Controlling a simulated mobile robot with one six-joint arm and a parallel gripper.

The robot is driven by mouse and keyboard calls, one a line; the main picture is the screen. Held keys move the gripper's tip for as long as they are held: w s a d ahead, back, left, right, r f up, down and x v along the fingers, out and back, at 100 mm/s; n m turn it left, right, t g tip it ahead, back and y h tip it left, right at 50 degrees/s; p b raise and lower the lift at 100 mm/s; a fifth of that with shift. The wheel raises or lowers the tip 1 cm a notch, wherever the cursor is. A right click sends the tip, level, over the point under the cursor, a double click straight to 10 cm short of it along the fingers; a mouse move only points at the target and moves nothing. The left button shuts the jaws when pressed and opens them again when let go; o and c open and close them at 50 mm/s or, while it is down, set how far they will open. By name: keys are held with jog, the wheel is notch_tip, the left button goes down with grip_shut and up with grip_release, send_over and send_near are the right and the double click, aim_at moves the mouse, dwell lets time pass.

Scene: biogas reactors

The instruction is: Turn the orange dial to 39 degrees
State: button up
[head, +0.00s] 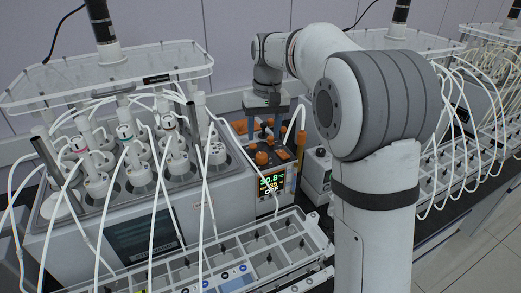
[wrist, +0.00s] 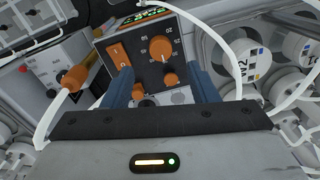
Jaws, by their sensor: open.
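The orange dial (wrist: 160,48) sits on the dark sloping panel of a small control box (wrist: 184,48) in the wrist view, with a printed number scale around it. Its exact setting is too small to read. My gripper (wrist: 159,78) is open, its two blue-grey fingers apart on either side of the panel's lower part, with nothing held. In the head view my gripper (head: 268,122) hangs over the back of the control box (head: 290,185). The box's display (head: 271,182) appears to read 30.8 in green, with smaller orange digits below.
Smaller orange knobs (wrist: 170,79) and an orange rocker switch (wrist: 116,52) share the panel. White tubes (wrist: 236,50) loop close to the box. The reactor bath (head: 140,215) with several capped vessels stands left, and a tube rack (head: 225,260) lies in front.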

aim_at(262, 156)
jog(key=f, duration=0.5)
jog(key=f+p, duration=0.1)
jog(key=f, duration=0.1)
jog(key=shift+s+a+f, duration=0.1)
jog(key=shift+a+f, duration=0.15)
jog(key=shift+f, duration=0.05)
jog(key=shift+c, duration=0.4)
jog(key=c, duration=0.9)
